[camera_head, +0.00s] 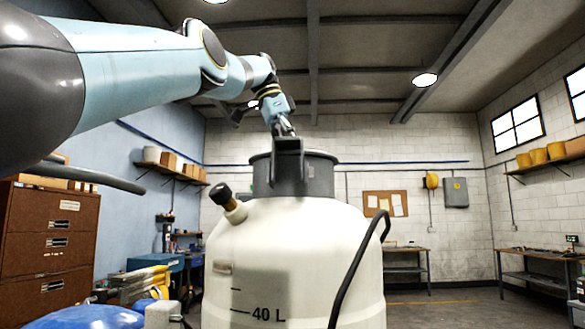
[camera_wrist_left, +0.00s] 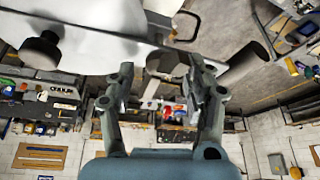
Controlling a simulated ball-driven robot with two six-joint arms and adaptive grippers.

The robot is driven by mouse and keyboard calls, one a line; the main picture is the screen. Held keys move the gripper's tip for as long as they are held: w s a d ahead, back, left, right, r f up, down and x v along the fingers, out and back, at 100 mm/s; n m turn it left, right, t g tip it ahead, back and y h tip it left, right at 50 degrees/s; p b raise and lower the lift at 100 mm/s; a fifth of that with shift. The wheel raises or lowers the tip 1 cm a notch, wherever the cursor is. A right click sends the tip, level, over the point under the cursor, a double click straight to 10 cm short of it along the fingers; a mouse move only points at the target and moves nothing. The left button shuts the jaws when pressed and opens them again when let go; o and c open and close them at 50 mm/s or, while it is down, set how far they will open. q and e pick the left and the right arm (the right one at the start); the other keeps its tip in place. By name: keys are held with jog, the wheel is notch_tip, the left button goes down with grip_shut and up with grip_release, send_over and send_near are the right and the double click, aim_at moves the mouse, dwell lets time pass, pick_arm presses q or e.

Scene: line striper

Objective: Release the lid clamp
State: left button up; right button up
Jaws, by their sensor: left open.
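A white tank (camera_head: 285,255) marked 40 L stands upright in the middle of the head view. A grey lid (camera_head: 322,175) sits on its neck. A dark grey upright clamp bracket (camera_head: 289,170) stands at the front of the lid. My left gripper (camera_head: 284,128) reaches in from the upper left, with its fingers partly hidden at the top of the bracket. In the left wrist view, the left gripper (camera_wrist_left: 160,80) is open, fingers apart. A dark rounded part (camera_wrist_left: 161,62) shows between the fingertips; I cannot tell whether they touch it. My right gripper is not in view.
A black-capped knob (camera_head: 225,198) sticks out from the tank's left shoulder. A black hose (camera_head: 355,268) curves down its right side. A brown drawer cabinet (camera_head: 48,240) stands left. Workbenches (camera_head: 408,252) line the back and right walls.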

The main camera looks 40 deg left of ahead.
pick_arm(q)
jog(key=shift+w+d+f, duration=0.1)
jog(key=shift+w+f, duration=0.05)
jog(key=shift+f, duration=0.3)
grip_shut()
jog(key=shift+d+f+n+b, duration=0.1)
jog(key=shift+f+n+b, duration=0.1)
jog(key=shift+n+b, duration=0.65)
jog(key=c, duration=1.1)
grip_release()
jog(key=shift+w+r+y+b, duration=0.1)
jog(key=shift+y+b, duration=0.2)
jog(key=shift+b, duration=0.15)
jog(key=c, duration=1.1)
grip_release()
jog(key=c, duration=1.1)
grip_release()
